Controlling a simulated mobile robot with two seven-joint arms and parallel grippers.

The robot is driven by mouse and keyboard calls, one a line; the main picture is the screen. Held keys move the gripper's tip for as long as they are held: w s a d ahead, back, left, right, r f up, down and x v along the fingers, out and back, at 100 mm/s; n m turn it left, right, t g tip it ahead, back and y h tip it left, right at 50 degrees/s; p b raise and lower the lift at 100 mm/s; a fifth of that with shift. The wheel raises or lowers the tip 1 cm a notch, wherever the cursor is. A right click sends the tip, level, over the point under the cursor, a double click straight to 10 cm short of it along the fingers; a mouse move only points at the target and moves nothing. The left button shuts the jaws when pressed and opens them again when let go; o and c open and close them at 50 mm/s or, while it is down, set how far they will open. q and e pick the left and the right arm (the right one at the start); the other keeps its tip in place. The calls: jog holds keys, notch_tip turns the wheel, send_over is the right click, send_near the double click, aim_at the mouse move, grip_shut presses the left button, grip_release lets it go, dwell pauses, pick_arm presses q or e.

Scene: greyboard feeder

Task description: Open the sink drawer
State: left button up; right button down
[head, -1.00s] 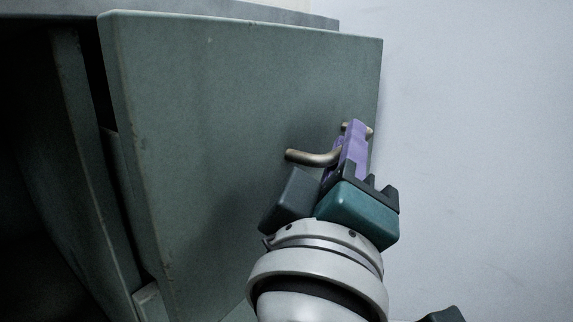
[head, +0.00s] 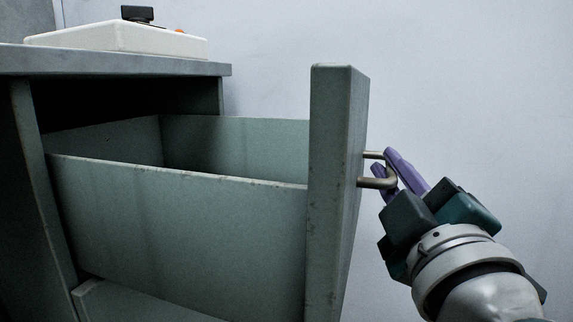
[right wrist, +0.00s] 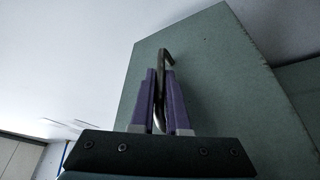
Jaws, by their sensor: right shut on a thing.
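The grey-green sink drawer (head: 180,200) is pulled well out of its cabinet, and I can see into its open top. Its thick front panel (head: 335,190) carries a brass-coloured bar handle (head: 374,183). My right gripper (head: 392,172), with purple fingers, is shut on the handle from the right. In the right wrist view the handle (right wrist: 164,60) runs between the two purple fingers (right wrist: 162,100), in front of the drawer panel (right wrist: 205,80). The drawer's floor is hidden. My left gripper is not in view.
A grey cabinet top (head: 110,64) holds a white box-like object (head: 118,40) with a black part on top. A plain pale wall (head: 470,80) stands behind. The space right of the drawer front looks clear apart from my arm.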

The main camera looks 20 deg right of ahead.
jog(key=shift+d, duration=0.1)
jog(key=c, duration=0.9)
grip_release()
jog(key=shift+s, duration=0.1)
jog(key=v, duration=1)
jog(key=shift+r+p, duration=0.15)
jog(key=shift+p, duration=0.15)
